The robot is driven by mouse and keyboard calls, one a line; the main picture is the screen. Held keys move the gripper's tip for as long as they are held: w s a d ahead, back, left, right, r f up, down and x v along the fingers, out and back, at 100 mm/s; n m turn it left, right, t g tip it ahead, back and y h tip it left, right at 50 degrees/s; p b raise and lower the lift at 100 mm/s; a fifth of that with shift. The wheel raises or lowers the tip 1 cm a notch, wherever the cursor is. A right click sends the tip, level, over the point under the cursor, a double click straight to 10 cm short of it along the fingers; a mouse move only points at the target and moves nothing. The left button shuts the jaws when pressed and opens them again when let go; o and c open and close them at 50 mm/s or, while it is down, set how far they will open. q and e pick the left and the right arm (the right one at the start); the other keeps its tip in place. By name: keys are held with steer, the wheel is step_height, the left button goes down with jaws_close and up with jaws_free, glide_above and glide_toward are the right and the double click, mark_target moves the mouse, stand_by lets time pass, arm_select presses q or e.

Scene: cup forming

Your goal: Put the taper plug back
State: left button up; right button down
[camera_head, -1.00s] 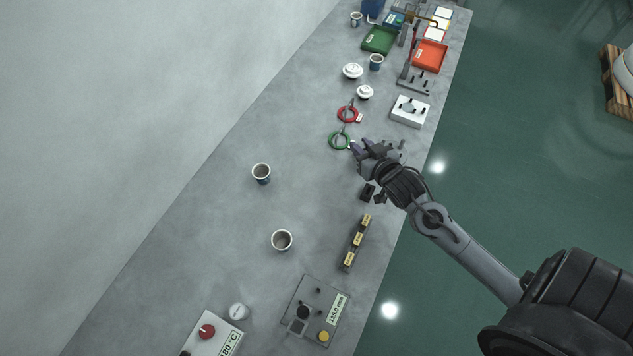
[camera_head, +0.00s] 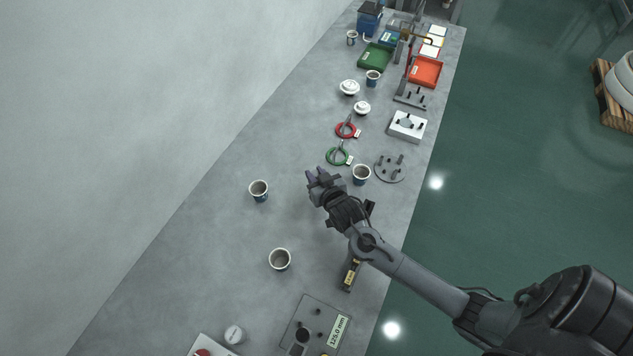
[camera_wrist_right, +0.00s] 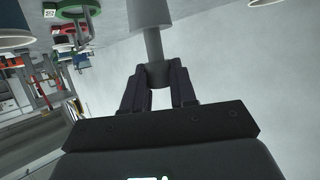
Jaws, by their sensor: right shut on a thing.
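The taper plug (camera_wrist_right: 150,14) is a grey tapered piece on a thin stem in the right wrist view. My right gripper (camera_wrist_right: 157,76) is shut on the stem's grey end, and the tapered part points away from the jaws. In the head view my right gripper (camera_head: 316,178) is over the middle of the bench, between two paper cups; I cannot make out the plug there. A dark rack with yellow labels (camera_head: 349,279) lies nearer the bench's front, partly hidden under my right arm. My left gripper is not in view.
One cup (camera_head: 361,174) stands close right of the gripper, another (camera_head: 259,190) to its left, a third (camera_head: 280,259) below. A grey gauge plate (camera_head: 311,326) lies near the bottom.

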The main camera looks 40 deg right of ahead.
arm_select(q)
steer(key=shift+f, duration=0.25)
arm_select(e)
steer(key=shift+f, duration=1.75)
steer(key=shift+f, duration=0.1)
steer(key=c, duration=0.9)
jaws_free()
steer(key=shift+f, duration=0.1)
